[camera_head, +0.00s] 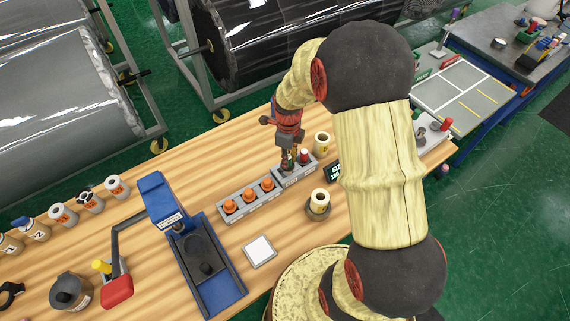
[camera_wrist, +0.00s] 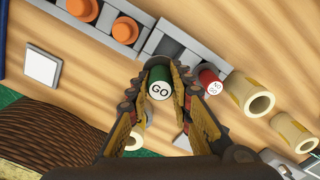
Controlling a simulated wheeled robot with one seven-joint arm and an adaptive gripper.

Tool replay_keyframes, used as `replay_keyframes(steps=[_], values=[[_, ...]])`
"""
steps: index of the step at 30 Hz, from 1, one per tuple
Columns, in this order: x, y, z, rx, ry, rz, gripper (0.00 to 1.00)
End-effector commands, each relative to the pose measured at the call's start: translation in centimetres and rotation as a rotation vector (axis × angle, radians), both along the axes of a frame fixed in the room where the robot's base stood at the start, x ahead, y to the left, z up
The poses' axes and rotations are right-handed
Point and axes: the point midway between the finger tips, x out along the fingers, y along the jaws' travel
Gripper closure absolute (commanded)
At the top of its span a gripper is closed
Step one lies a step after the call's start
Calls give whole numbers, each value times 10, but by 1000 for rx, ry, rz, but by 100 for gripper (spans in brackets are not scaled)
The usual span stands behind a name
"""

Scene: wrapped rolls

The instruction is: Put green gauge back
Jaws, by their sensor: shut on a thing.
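The green gauge (camera_wrist: 160,88) has a white end marked GO and sits between the fingers of my gripper (camera_wrist: 163,80), which is shut on it. In the head view my gripper (camera_head: 288,160) points down over the grey gauge holder (camera_head: 298,175). The holder also shows in the wrist view (camera_wrist: 192,52), with a dark recess just beyond the green gauge. The red gauge (camera_wrist: 209,80), marked NO GO, stands at the holder beside my right finger; it also shows in the head view (camera_head: 304,155). Whether the green gauge touches the holder is hidden.
A grey rack with orange pegs (camera_head: 248,198) adjoins the holder on the left. Cream tubes stand close by, one behind (camera_head: 322,143) and one in front (camera_head: 320,202). A small dark display (camera_head: 333,172) is to the right. A white square pad (camera_head: 260,251) lies nearer.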

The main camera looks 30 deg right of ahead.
Motion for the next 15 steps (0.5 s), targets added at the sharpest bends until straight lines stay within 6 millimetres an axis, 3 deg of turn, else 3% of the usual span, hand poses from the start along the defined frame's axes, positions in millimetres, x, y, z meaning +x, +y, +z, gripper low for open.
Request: replay_keyframes(steps=[6,11,15], values=[[17,-3,-20,-1,-2,0,100],[23,-4,-27,0,-1,0,100],[23,-4,-48,1,1,0,100]])
